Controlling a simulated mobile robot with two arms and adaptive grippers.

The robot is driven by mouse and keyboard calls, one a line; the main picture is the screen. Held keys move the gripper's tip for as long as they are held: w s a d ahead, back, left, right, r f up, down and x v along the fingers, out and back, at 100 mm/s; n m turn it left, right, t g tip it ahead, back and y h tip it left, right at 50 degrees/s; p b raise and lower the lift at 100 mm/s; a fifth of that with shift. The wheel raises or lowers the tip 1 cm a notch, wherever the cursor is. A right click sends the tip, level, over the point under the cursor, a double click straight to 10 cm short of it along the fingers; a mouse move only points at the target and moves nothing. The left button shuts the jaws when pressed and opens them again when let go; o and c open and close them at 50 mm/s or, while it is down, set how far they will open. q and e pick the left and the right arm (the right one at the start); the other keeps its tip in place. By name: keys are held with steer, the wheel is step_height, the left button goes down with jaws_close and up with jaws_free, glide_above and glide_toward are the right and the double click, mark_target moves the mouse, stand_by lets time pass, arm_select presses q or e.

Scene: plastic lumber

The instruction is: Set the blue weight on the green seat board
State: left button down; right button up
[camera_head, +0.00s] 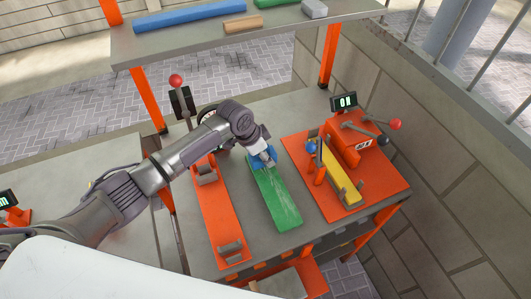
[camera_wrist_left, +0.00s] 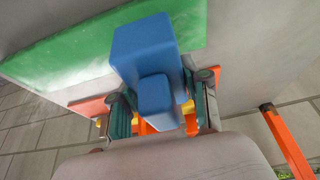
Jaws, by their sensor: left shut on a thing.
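The green seat board (camera_head: 273,198) lies lengthwise on the grey workbench. The blue weight (camera_head: 257,163) is at the board's far end, partly hidden by my left gripper (camera_head: 263,155). My left gripper is shut on the weight from above. In the left wrist view the blue weight (camera_wrist_left: 146,48) sits between the two fingers of the gripper (camera_wrist_left: 163,105), with the green board (camera_wrist_left: 60,65) behind it. I cannot tell whether the weight touches the board. My right gripper is not in view.
An orange fixture (camera_head: 222,215) with grey brackets lies left of the board. To the right, an orange machine plate (camera_head: 375,190) carries a yellow bar (camera_head: 335,172), levers and a small display (camera_head: 344,102). A shelf (camera_head: 190,42) with a long blue piece (camera_head: 190,16) stands behind.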

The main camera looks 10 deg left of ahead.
arm_select(q)
steer(key=shift+w+f, duration=0.1)
stand_by(0.6)
steer(key=shift+f+b, duration=0.75)
steer(key=shift+f, duration=0.4)
steer(key=c, duration=0.6)
jaws_free()
steer(key=shift+o, duration=0.7)
steer(key=shift+o, duration=1.1)
steer(key=shift+s+f, duration=0.25)
steer(key=shift+f, duration=0.05)
steer(key=shift+o, duration=0.9)
steer(key=shift+r, duration=0.15)
steer(key=shift+r, duration=0.1)
